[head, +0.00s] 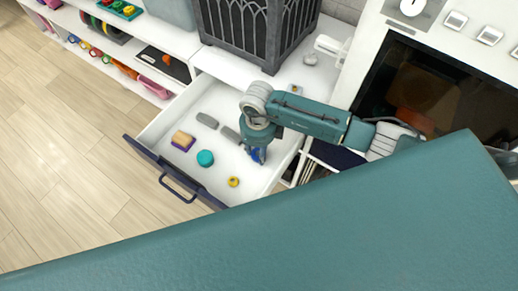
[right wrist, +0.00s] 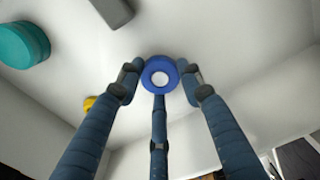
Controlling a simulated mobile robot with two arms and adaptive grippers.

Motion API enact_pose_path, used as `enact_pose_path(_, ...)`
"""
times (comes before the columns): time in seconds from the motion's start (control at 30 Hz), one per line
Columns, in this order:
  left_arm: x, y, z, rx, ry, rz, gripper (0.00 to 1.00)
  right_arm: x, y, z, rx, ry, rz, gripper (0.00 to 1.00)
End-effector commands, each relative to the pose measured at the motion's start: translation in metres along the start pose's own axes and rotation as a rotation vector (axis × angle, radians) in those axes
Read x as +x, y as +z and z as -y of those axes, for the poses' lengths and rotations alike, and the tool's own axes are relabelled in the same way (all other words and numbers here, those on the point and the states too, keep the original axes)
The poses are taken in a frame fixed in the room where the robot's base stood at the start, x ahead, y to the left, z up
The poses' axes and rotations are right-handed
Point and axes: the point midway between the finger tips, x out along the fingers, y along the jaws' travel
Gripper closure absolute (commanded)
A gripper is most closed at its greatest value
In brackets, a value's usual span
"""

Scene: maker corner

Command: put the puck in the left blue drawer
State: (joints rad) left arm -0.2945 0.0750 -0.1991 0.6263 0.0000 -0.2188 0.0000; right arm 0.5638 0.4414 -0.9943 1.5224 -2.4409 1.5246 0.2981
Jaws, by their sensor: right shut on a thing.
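The blue drawer (head: 145,151) is pulled open, with a dark blue front and handle and a white inside. My right gripper (head: 257,153) points down inside the drawer's outline, near its right side. In the right wrist view, my right gripper (right wrist: 160,80) has its fingers closed around a small round blue thing with a white centre, which I take to be the puck (right wrist: 149,66). The puck hangs at the fingertips over the white drawer floor; I cannot tell whether it touches the floor. My left gripper is out of view.
The drawer holds a teal round block (head: 205,158), a yellow ring (head: 233,182), a tan-and-purple block (head: 183,140) and grey blocks (head: 207,120). A dark lantern-like box (head: 240,30) stands behind. The drawer floor around the teal block is partly clear.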

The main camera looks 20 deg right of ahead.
Motion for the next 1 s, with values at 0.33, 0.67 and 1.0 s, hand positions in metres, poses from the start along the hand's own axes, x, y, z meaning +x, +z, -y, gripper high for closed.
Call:
enact_pose_path(0.33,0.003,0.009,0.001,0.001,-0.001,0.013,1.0,0.003,0.0,0.001,0.001,0.0,0.001,0.45)
enact_pose_path(0.67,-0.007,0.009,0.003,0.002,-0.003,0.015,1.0,-0.009,0.001,0.001,0.0,-0.001,0.002,0.45)
enact_pose_path(1.0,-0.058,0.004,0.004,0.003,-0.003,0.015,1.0,-0.075,0.001,0.001,0.0,-0.001,0.003,0.45)
